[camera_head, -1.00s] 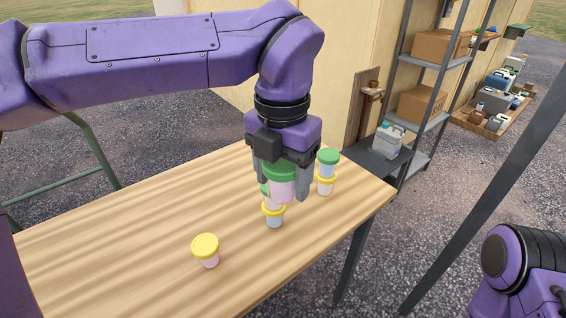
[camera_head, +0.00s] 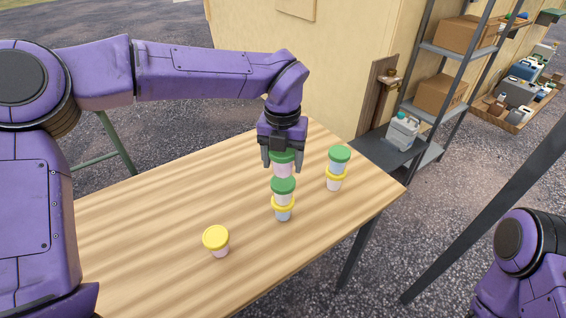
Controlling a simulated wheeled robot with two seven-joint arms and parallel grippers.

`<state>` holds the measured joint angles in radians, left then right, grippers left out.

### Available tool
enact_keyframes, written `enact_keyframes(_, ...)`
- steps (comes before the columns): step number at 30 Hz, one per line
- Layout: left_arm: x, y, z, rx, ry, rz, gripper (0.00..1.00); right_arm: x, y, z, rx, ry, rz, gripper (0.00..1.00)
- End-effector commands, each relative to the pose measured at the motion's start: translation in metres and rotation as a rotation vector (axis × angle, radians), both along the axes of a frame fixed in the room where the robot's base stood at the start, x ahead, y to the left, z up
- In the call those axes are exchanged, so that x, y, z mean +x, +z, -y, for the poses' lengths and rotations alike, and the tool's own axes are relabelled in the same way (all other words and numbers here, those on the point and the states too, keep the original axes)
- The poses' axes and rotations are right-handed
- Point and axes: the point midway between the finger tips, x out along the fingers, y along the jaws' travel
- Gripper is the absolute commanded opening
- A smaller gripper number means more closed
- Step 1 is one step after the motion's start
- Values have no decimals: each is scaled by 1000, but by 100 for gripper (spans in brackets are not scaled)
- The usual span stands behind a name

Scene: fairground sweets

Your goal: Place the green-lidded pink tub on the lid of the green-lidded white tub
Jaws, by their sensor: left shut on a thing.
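My left gripper (camera_head: 283,164) points down and is shut on the green-lidded pink tub (camera_head: 283,171), which is upright. The green-lidded white tub (camera_head: 283,198) stands on a yellow-lidded pale blue tub (camera_head: 283,214), forming a stack on the table. The pink tub shows directly above the white tub's green lid (camera_head: 283,185) in the picture. I cannot tell whether its base touches that lid or is slightly above or behind it. My right gripper is out of view; only part of my right arm shows at the lower right.
A yellow-lidded pink tub (camera_head: 216,240) stands alone nearer the front. The table's left part is clear. A metal shelf (camera_head: 440,115) stands beyond the right end.

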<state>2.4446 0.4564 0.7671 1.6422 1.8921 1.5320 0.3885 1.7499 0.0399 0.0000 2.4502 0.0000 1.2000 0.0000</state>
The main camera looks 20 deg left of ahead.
Motion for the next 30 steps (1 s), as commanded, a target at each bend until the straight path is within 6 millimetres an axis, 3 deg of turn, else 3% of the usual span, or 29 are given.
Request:
enact_keyframes(4,-2,-23,1,0,-4,-4,34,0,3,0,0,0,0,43)
enact_keyframes(16,-2,-31,1,-1,-3,-3,34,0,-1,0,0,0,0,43)
enact_keyframes(17,-2,-30,1,0,-2,-2,71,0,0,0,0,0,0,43)
enact_keyframes(18,-2,-29,1,0,-2,-2,84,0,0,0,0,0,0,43)
enact_keyframes(19,-2,-29,1,0,-2,-2,90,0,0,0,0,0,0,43)
enact_keyframes(30,-2,-20,1,-1,-2,0,90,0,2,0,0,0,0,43)
